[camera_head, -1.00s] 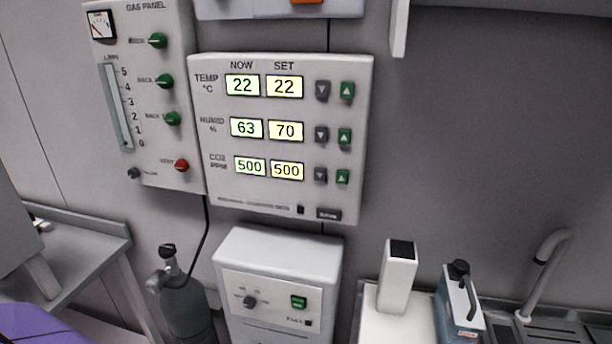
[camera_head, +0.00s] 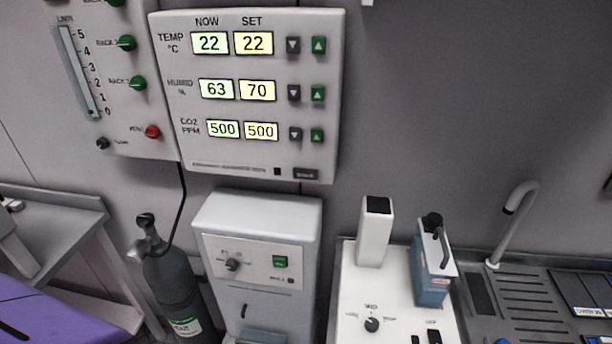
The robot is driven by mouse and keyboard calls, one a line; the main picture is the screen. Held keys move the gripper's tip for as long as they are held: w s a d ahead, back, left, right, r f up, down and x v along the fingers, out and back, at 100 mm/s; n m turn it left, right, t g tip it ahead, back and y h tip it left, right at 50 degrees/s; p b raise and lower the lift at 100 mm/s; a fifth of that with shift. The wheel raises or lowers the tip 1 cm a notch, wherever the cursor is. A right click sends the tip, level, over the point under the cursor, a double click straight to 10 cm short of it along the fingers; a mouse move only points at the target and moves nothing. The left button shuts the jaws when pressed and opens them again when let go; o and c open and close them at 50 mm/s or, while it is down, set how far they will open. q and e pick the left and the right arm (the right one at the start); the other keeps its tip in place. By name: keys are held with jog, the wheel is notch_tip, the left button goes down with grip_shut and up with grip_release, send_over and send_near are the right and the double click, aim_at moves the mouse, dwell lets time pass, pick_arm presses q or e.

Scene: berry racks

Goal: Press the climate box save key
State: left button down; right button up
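The climate box (camera_head: 325,105) is a white wall panel in the upper middle of the head view. It has rows for temperature, humidity and CO2, each with a NOW and a SET display. The displays read 22 and 22, 63 and 70, 500 and 500. Grey down keys and green up keys stand in a column at its right. The save key (camera_head: 306,174) is a small dark key at the panel's lower right corner, its label blurred. A small dark square sits just left of it. Neither gripper shows in the view.
The gas panel (camera_head: 145,119) hangs left of the climate box. Below stand a gas cylinder (camera_head: 172,277), a white cabinet unit (camera_head: 298,215), a white device with a dial (camera_head: 349,296), a blue device (camera_head: 431,285) and a sink with a tap (camera_head: 512,217). The wall right of the box is bare.

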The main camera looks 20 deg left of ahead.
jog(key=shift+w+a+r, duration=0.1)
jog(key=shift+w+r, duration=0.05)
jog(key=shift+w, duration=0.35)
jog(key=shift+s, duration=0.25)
